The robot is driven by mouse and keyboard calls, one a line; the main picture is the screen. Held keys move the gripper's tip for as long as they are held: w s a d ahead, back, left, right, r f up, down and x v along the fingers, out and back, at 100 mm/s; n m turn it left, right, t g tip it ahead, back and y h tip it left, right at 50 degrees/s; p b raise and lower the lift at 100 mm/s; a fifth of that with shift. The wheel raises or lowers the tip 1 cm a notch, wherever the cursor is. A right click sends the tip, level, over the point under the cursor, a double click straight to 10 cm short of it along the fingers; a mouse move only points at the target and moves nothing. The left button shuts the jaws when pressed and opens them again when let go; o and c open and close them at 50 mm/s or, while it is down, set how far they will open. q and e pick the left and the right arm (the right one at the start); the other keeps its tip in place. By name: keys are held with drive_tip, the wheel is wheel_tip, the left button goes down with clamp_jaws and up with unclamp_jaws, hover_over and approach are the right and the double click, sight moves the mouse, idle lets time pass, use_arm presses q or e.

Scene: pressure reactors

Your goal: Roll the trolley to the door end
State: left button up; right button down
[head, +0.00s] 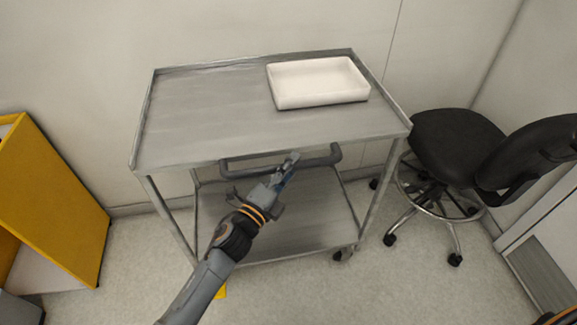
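A grey metal trolley (200,115) with two shelves stands against the pale wall in the head view. A dark grey handle bar (322,161) runs along its near side, just under the top shelf's edge. My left gripper (289,170) reaches up from below to the middle of this bar, and its fingertips overlap the bar in the picture. The fingers look close together, but I cannot tell whether they close around the bar. My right gripper is out of view. No door can be made out for certain.
A white tray (318,97) sits on the top shelf at the back right. A black swivel chair (455,140) stands close to the trolley's right side. A yellow cabinet panel (50,200) stands at the left. Bare floor (135,245) lies between panel and trolley.

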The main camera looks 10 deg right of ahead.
use_arm(q)
drive_tip(key=shift+a, duration=0.15)
drive_tip(key=shift+s+a+f, duration=0.1)
drive_tip(key=shift+s+a, duration=0.1)
drive_tip(key=v, duration=1.1)
drive_tip(key=shift+s+a, duration=0.1)
drive_tip(key=shift+s, duration=0.05)
